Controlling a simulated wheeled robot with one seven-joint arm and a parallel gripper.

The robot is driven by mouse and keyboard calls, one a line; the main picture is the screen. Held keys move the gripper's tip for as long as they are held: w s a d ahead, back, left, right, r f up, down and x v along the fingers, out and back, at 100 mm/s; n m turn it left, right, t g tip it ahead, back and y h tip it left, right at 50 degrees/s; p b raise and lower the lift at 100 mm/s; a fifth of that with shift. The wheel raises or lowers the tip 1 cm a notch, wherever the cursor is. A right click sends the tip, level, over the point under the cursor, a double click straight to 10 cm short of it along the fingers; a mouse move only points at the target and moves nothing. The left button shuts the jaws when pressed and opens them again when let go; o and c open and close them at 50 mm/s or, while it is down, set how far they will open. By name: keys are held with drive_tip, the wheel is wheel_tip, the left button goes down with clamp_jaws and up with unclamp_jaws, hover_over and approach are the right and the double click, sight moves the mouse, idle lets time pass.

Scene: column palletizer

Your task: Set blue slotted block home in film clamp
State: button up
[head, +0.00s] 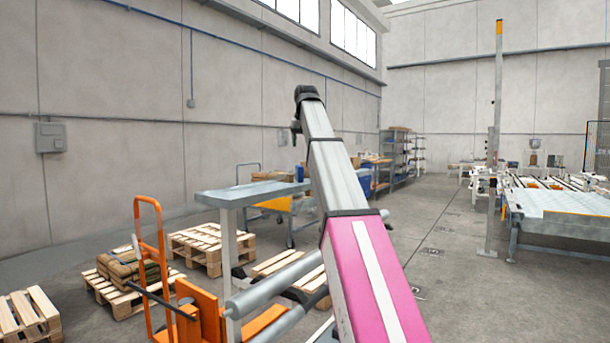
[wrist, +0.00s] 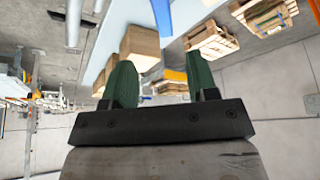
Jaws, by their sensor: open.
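My gripper (wrist: 160,72) shows in the wrist view with two green fingers spread apart, open and with nothing held between them. In the head view my arm reaches up and away, and the fingers cannot be made out. I cannot pick out the blue slotted block or the film clamp for certain. A blue strip (wrist: 162,14) shows at the top of the wrist view, beyond the fingers; I cannot tell what it is.
A grey-topped table (head: 245,192) stands left of my arm. An orange hand truck (head: 150,240) and wooden pallets (head: 212,247) are on the left floor. Shelves (head: 398,152) stand farther back. A conveyor station (head: 560,202) is on the right, with open floor before it.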

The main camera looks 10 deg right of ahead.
sight(299, 173)
drive_tip(key=shift+w+f, duration=0.15)
drive_tip(key=shift+f, duration=0.3)
drive_tip(key=x, duration=0.9)
drive_tip(key=shift+a+f, duration=0.3)
drive_tip(key=shift+f, duration=0.1)
clamp_jaws()
